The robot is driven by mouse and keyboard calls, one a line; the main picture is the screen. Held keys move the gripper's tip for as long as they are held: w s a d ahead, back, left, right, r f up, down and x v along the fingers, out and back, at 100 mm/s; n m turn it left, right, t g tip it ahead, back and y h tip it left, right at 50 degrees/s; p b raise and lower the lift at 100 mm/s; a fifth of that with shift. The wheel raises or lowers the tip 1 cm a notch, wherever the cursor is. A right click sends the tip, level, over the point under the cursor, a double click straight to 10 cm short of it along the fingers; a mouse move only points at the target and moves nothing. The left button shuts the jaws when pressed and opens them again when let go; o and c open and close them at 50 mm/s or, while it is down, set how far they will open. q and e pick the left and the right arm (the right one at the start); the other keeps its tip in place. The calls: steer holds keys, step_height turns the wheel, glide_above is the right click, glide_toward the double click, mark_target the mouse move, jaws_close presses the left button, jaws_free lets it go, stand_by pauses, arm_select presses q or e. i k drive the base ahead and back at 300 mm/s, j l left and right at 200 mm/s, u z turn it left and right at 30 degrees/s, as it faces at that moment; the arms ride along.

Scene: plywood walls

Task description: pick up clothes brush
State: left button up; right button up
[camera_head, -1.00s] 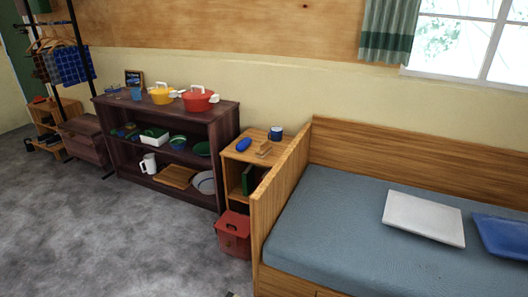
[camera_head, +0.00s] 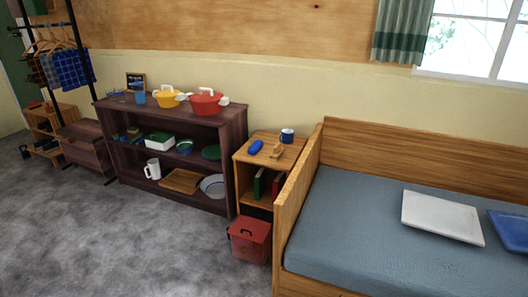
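A small light-brown wooden item (camera_head: 277,151), which looks like the clothes brush, lies on top of the wooden bedside cabinet (camera_head: 292,148). It is too small to make out bristles. A blue oblong object (camera_head: 256,147) lies to its left and a blue mug (camera_head: 287,135) stands behind it, both on the same top. Neither of my grippers shows in the head view.
The bed (camera_head: 350,230) with a tall wooden side panel stands right of the cabinet. A red lidded bin (camera_head: 250,240) stands on the floor in front of it. A dark shelf (camera_head: 232,150) with pots and dishes is to the left. Grey floor (camera_head: 130,250) is clear in front.

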mark_target(278, 150)
steer(key=i+j, duration=0.15)
steer(key=j, duration=0.25)
steer(key=i+j, duration=0.15)
steer(key=j, duration=0.25)
steer(key=i+j+z, duration=0.1)
steer(key=j, duration=0.3)
steer(key=i+j, duration=0.2)
steer(key=j, duration=0.2)
steer(key=i+j, duration=0.15)
steer(key=j, duration=0.25)
steer(key=i+j+z, duration=0.1)
steer(key=j, duration=0.3)
